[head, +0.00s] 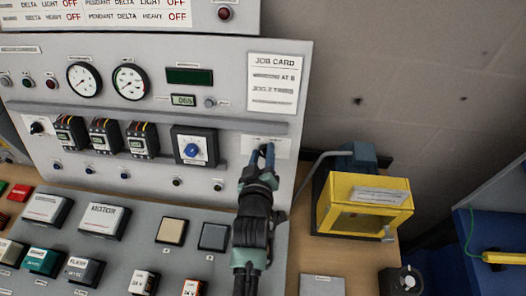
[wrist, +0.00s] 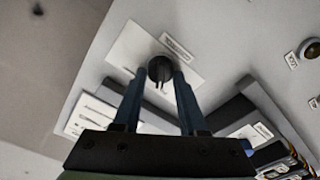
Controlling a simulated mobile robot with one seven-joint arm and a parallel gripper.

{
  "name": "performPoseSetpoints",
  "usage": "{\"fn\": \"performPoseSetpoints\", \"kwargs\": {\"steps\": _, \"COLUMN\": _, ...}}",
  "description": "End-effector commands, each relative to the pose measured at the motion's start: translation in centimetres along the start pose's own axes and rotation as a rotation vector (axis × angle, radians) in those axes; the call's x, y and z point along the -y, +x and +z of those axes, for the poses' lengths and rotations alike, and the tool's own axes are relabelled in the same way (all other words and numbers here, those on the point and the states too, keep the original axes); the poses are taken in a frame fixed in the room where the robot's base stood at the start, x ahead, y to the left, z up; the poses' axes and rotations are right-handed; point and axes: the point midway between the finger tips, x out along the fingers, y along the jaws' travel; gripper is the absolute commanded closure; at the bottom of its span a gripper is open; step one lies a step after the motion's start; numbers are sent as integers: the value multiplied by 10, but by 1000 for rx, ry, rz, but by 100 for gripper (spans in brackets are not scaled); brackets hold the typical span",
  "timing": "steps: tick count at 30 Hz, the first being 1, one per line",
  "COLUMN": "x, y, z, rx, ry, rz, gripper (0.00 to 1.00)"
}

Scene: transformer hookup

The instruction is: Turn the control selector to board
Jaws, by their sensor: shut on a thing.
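The control selector, a round black knob (wrist: 159,67) on a white plate (wrist: 135,45), shows in the wrist view. In the head view the white plate (head: 284,146) is on the upright panel under the job card, and my gripper hides the knob. My gripper (head: 263,152) reaches up to the panel with its blue fingers shut on the knob. In the wrist view the gripper (wrist: 160,77) has one fingertip on each side of the knob. The knob's pointer setting and the plate's lettering are too small to read.
A blue knob (head: 192,150) on a dark square mount is left of my gripper, beside several breakers. A grey rail (head: 190,117) runs above it. A yellow box (head: 365,204) with a crank stands on the wooden bench to the right. Lower left is a sloped desk with several buttons.

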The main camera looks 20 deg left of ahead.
Motion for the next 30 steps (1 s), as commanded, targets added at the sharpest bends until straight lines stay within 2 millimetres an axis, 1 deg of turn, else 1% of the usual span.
{"fn": "performPoseSetpoints", "kwargs": {"steps": 9, "x": 1, "y": 0, "z": 1, "rx": 2, "ry": -105, "rz": -7, "gripper": 100}}
{"fn": "performPoseSetpoints", "kwargs": {"steps": 24, "x": 1, "y": 0, "z": 1, "rx": 2, "ry": -123, "rz": -7, "gripper": 100}}
{"fn": "performPoseSetpoints", "kwargs": {"steps": 25, "x": 1, "y": 0, "z": 1, "rx": 2, "ry": -123, "rz": -7, "gripper": 55}}
{"fn": "performPoseSetpoints", "kwargs": {"steps": 29, "x": 1, "y": 0, "z": 1, "rx": 1, "ry": -122, "rz": -7, "gripper": 31}}
{"fn": "performPoseSetpoints", "kwargs": {"steps": 30, "x": 1, "y": 0, "z": 1, "rx": 1, "ry": -122, "rz": -7, "gripper": 28}}
